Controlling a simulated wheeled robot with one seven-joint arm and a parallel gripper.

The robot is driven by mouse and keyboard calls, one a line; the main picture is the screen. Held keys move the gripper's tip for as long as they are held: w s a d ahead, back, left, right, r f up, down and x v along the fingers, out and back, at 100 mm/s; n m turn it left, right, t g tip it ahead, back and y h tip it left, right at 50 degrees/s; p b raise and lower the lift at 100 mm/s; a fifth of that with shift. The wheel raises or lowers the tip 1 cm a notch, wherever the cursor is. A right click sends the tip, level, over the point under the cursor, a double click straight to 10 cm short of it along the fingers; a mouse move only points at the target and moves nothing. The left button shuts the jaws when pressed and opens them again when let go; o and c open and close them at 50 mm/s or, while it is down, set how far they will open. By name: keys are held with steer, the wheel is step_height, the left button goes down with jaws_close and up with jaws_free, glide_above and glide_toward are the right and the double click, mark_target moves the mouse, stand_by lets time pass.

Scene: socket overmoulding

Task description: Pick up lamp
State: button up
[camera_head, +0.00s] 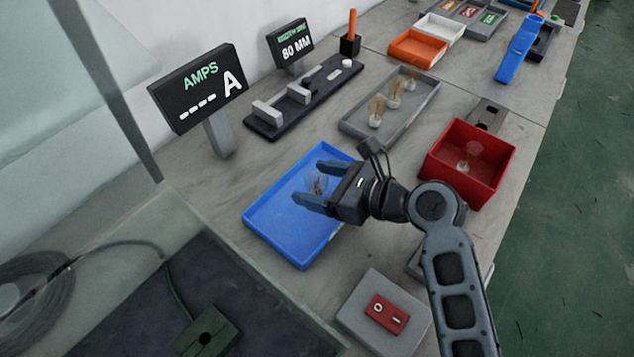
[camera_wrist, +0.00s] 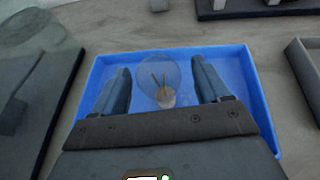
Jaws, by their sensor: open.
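A clear glass lamp (camera_head: 317,183) is at the blue tray (camera_head: 290,244), between the fingers of my gripper (camera_head: 312,183). In the wrist view the lamp (camera_wrist: 160,82) shows its round bulb, thin inner wires and a pale base toward my gripper (camera_wrist: 160,88). The fingers are open, one on each side of the lamp, with a gap visible on both sides. The blue tray (camera_wrist: 240,60) lies under the fingers. I cannot tell whether the lamp touches the tray floor.
A red bin (camera_head: 437,163) holding another lamp stands right of my arm. A grey tray (camera_head: 355,130) with several lamps lies behind. The AMPS display (camera_head: 198,88) stands at left, near a glass panel (camera_head: 90,60).

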steer(key=c, duration=1)
steer(key=shift+r, duration=0.1)
